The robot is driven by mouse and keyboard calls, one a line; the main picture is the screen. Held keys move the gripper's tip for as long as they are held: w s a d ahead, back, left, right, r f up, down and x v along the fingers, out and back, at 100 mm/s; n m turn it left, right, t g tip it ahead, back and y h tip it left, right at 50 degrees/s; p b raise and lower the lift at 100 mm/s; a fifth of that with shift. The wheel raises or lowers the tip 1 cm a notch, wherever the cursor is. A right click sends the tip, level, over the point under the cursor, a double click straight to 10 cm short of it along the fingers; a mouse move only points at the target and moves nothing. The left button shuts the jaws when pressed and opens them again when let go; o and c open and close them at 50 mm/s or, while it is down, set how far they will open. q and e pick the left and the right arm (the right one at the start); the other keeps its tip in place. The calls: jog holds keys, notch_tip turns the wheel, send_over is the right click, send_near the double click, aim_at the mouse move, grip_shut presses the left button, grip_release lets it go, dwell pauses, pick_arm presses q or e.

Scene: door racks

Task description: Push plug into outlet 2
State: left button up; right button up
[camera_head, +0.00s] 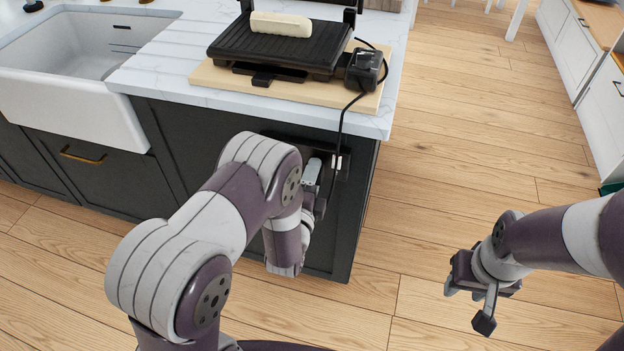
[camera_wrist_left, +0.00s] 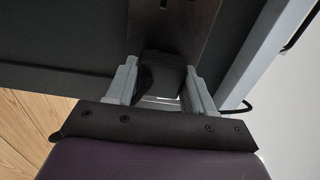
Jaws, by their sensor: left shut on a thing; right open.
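My left gripper (camera_head: 316,178) is at the dark end panel of the kitchen island, just below the countertop edge. In the left wrist view its two pale fingers (camera_wrist_left: 160,84) are shut on a black plug (camera_wrist_left: 162,70). The plug is right at a brown outlet plate (camera_wrist_left: 172,22), with slots visible above it. I cannot tell how deep the plug sits, and the sockets' numbers are not readable. In the head view the plate (camera_head: 343,166) is mostly hidden by my left arm. My right gripper (camera_head: 468,305) is open and empty above the floor at the right.
A black grill (camera_head: 275,47) with a pale block of food (camera_head: 281,24) stands on a wooden board (camera_head: 205,76) on the marble countertop (camera_head: 150,80). Its black cord (camera_head: 341,127) hangs over the edge. A white sink (camera_head: 70,105) is at the left. The wooden floor at the right is clear.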

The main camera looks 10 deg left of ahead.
pick_arm(q)
jog(key=shift+w, duration=0.75)
pick_arm(e)
jog(key=shift+s+f, duration=0.1)
jog(key=shift+f, duration=0.1)
